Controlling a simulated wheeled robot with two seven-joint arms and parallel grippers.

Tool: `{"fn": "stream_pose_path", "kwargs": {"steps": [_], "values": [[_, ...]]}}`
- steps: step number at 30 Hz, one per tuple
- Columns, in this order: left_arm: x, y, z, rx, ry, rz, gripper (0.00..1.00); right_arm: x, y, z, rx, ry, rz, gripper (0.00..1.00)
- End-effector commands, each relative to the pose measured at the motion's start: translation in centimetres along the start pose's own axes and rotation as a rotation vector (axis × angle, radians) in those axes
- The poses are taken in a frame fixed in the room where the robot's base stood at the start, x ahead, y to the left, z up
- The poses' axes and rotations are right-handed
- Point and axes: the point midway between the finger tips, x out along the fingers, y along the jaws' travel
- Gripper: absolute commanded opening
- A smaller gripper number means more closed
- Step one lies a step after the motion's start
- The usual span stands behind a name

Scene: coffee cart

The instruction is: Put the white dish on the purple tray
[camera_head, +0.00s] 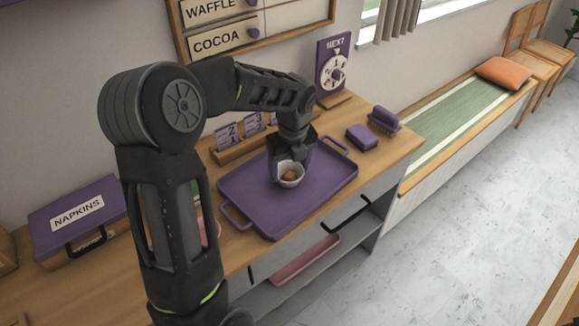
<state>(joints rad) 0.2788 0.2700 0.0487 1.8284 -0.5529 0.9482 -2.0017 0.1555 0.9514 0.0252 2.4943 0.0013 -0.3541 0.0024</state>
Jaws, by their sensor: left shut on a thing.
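The white dish (291,182) is a small round bowl with something brown in it, seen over the middle of the purple tray. The purple tray (255,207) lies on the wooden counter and has a handle at each end. My left gripper (285,166) reaches down from above and is shut on the dish near its far side. The fingertips are partly hidden by the dish and the dark wrist. I cannot tell whether the dish touches the tray. My right gripper does not show.
A purple napkins box (78,222) stands on the left. Number cards (228,134) in a wooden holder stand behind the tray. A purple sponge (361,137), a brush (383,121) and a dial sign (333,68) are at the right. A pink tray (305,260) lies on the shelf below.

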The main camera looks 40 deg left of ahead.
Motion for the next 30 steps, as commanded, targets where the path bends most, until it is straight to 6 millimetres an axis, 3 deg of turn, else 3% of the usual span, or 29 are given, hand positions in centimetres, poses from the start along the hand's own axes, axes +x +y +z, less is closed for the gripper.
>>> {"fn": "stream_pose_path", "kwargs": {"steps": [11, 12, 19, 30], "values": [[0.47, -0.02, -0.05, 0.000, -0.001, -0.001, 0.29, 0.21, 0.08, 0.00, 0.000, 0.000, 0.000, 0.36], [0.39, -0.02, -0.03, 0.000, -0.001, -0.001, 0.72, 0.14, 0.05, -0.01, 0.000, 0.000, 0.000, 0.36], [0.36, -0.01, -0.04, 0.000, 0.000, 0.000, 0.91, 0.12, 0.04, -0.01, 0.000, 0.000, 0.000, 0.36], [-0.15, -0.02, 0.03, 0.000, -0.001, -0.001, 0.92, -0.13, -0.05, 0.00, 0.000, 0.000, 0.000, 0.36]]}}
